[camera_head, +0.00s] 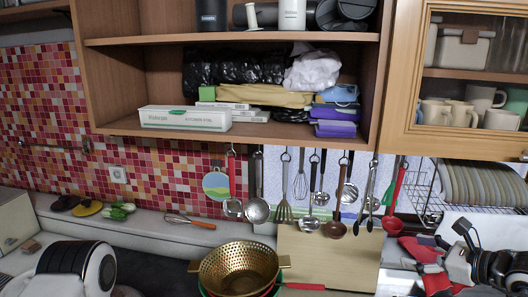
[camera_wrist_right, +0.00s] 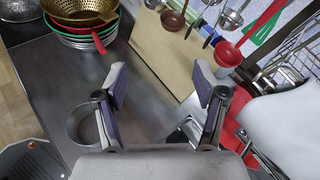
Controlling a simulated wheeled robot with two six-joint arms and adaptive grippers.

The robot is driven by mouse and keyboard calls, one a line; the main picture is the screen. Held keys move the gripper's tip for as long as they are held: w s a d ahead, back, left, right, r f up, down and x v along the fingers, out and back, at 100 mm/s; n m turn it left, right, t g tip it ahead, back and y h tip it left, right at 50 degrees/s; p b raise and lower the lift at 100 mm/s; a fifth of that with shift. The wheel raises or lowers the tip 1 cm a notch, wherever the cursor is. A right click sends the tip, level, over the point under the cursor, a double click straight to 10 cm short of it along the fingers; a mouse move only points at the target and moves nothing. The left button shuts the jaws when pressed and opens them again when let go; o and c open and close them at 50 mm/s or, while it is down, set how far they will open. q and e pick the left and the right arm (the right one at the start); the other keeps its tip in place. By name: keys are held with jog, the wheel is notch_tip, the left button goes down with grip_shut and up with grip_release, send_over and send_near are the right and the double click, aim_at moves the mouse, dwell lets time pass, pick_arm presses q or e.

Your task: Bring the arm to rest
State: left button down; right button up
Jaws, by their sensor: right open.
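My right gripper (camera_head: 484,262) is at the lower right in the head view, dark and partly cut off by the frame edge. In the right wrist view its two fingers (camera_wrist_right: 160,88) stand wide apart with nothing between them, above the grey counter. My left gripper is not in view. Another whisk with an orange handle (camera_head: 191,221) lies on the back ledge.
A gold colander (camera_head: 238,268) on stacked bowls stands at front centre. A wooden board (camera_head: 328,262) leans behind it. A dish rack with plates (camera_head: 474,184) is at the right. Red items (camera_head: 428,254) lie near my right gripper. Open shelves (camera_head: 120,126) overhang the rail.

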jog(key=s+a+f+n+g+h, duration=0.2)
jog(key=s+f+n+g+h, duration=0.4)
jog(key=s+f, duration=0.6)
jog(key=s+a+f+n+g+h, duration=0.15)
jog(key=s+f+n+g, duration=0.55)
jog(key=f, duration=0.8)
jog(key=s+a+f+n+t, duration=0.1)
jog(key=s+a+f+n, duration=0.3)
jog(key=s+n, duration=0.2)
jog(key=s+a+f+n, duration=0.4)
jog(key=s+n, duration=0.2)
pick_arm(q)
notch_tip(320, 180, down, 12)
jog(key=b, duration=1.2)
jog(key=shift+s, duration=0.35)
pick_arm(e)
notch_tip(320, 180, down, 12)
jog(key=s+n, duration=0.1)
jog(key=shift+s+a+f, duration=0.15)
jog(key=shift+a+f, duration=0.1)
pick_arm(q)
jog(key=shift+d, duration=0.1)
